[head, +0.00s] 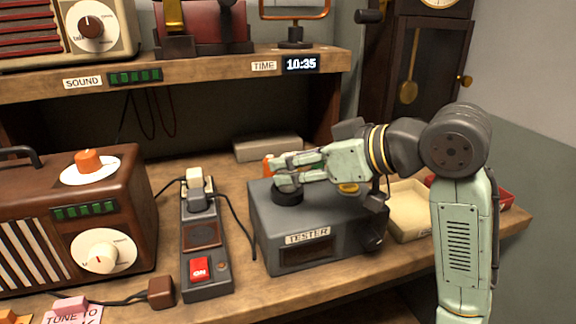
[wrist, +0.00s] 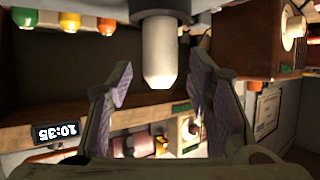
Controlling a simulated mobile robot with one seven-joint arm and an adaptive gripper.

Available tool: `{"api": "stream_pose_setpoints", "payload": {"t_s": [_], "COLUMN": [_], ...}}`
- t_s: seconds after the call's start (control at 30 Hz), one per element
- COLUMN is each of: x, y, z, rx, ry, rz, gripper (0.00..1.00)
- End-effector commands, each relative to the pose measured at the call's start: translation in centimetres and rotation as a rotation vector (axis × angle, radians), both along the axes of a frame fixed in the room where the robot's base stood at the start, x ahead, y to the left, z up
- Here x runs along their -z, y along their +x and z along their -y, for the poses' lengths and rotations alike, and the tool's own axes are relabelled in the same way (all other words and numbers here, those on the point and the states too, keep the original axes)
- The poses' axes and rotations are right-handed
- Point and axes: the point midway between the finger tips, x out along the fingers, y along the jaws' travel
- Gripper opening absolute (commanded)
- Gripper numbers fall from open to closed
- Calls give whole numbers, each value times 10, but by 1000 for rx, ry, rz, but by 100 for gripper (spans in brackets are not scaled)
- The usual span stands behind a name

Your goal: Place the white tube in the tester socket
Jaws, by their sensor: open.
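The tester (head: 320,235) is a grey box on the bench with a dark round socket (head: 288,196) on its top. My gripper (head: 287,169) is just above the socket, with the arm reaching in from the right. The wrist view is upside down. There the white tube (wrist: 160,50) stands with its base in the dark socket collar (wrist: 160,10) and its rounded tip free. It looks straight. My open gripper (wrist: 160,68) has one finger on each side of the tube, with visible gaps. In the head view the fingers mostly hide the tube.
A power strip (head: 205,245) with a red switch stands left of the tester, and a brown radio (head: 75,220) is further left. A cream tray (head: 408,215) lies to the right, partly behind my arm. A shelf (head: 200,82) with a clock display (head: 300,64) spans above.

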Motion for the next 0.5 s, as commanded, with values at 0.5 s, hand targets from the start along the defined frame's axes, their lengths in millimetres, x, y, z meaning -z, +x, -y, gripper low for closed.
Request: {"api": "stream_pose_setpoints", "payload": {"t_s": [0.5], "x": [-39], "y": [-51], "z": [64], "rx": [0], "ry": [-1], "rz": [0], "gripper": [46]}}
